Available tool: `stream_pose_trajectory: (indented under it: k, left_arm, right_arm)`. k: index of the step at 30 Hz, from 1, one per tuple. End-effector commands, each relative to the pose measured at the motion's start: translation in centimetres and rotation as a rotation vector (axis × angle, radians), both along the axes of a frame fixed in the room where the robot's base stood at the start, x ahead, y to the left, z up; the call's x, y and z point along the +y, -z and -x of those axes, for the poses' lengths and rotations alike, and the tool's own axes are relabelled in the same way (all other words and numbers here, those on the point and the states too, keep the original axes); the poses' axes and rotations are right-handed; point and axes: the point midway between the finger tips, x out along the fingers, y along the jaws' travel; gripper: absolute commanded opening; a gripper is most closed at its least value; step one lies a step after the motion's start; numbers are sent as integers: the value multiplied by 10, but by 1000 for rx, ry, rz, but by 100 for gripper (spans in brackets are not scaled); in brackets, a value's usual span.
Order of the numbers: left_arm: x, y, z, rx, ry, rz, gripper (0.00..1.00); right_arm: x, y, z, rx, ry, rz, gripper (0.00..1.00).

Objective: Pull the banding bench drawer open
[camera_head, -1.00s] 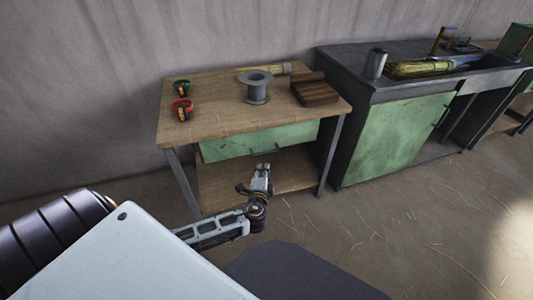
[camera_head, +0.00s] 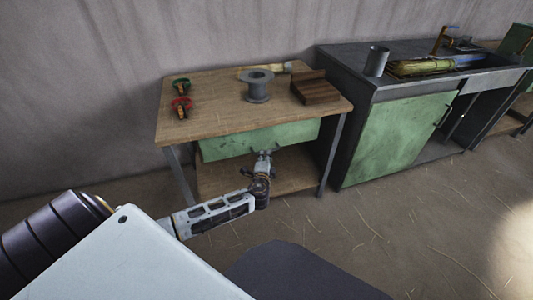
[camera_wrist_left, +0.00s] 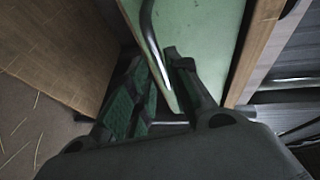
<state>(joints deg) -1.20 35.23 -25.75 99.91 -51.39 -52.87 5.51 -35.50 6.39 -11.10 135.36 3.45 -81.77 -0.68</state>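The banding bench (camera_head: 215,118) has a wooden top and a green drawer (camera_head: 228,146) under its front edge. The drawer front sits in the same place as before, beneath the top. My left gripper (camera_head: 264,156) is at the drawer's lower front. In the left wrist view the green drawer front (camera_wrist_left: 205,35) fills the upper middle, with a curved metal handle (camera_wrist_left: 149,30) across it. The two fingers of my left gripper (camera_wrist_left: 158,70) are apart, and the handle runs down between their tips. Contact with the handle cannot be told. My right gripper is not in view.
A lower shelf (camera_head: 222,182) lies under the drawer. A dark sink counter (camera_head: 345,130) stands close on the right.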

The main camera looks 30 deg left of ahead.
Motion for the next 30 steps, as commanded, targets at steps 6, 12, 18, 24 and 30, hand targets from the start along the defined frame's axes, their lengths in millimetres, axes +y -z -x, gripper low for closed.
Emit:
stream_pose_trajectory:
  k: [6,12,18,24,30]
  left_arm:
    - [10,4,-19,0,-1,-1,19]
    - [17,7,-33,-1,-1,-1,19]
    - [21,9,-40,1,-1,-1,19]
    - [21,8,-41,0,0,0,19]
    - [21,8,-41,0,-1,0,13]
  right_arm:
    - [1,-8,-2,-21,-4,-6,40]
    - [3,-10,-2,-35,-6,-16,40]
    - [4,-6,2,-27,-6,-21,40]
    - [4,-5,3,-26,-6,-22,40]
    - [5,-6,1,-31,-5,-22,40]
